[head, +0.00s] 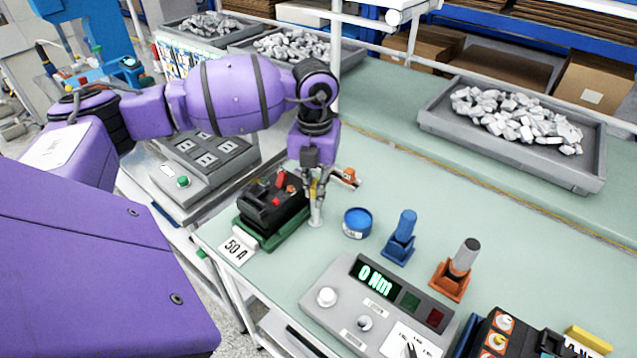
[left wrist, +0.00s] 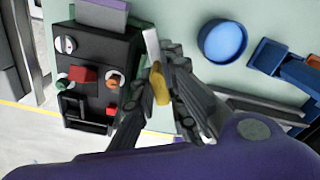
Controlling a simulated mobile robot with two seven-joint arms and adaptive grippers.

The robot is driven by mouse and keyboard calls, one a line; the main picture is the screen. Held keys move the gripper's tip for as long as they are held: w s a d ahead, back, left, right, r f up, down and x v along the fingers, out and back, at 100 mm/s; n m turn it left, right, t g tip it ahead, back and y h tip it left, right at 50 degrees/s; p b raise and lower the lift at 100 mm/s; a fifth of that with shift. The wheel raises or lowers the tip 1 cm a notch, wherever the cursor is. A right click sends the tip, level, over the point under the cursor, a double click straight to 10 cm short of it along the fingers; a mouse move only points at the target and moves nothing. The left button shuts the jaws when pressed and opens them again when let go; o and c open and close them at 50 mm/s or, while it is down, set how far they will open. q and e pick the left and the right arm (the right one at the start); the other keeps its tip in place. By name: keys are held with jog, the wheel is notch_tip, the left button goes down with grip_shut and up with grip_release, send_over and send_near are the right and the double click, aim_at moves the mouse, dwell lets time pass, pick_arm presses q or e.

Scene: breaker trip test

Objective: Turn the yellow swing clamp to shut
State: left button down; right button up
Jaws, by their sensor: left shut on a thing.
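The yellow swing clamp (left wrist: 159,84) shows between my left fingertips in the left wrist view. In the head view only a small yellow part (head: 312,188) shows; the fingers hide the rest. My left gripper (head: 318,203) points down at the right side of the black breaker (head: 268,204) and is shut on the clamp; it also shows in the left wrist view (left wrist: 158,80). The breaker, with red and orange parts, sits on a green base (head: 276,237); it also shows in the left wrist view (left wrist: 100,58). My right gripper is not in view.
A blue round tin (head: 357,223) and blue (head: 400,239) and orange (head: 452,276) holders stand to the right. A grey "0 Nm" console (head: 336,300) is in front. A "50 A" card (head: 236,248) lies beside the base.

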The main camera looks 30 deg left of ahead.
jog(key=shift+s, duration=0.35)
pick_arm(q)
jog(key=shift+r+n+p, duration=0.1)
jog(key=shift+n+p, duration=0.25)
jog(key=shift+n, duration=0.85)
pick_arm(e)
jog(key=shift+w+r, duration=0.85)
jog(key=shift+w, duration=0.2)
pick_arm(q)
jog(key=shift+n+p, duration=0.45)
jog(key=shift+n, duration=0.45)
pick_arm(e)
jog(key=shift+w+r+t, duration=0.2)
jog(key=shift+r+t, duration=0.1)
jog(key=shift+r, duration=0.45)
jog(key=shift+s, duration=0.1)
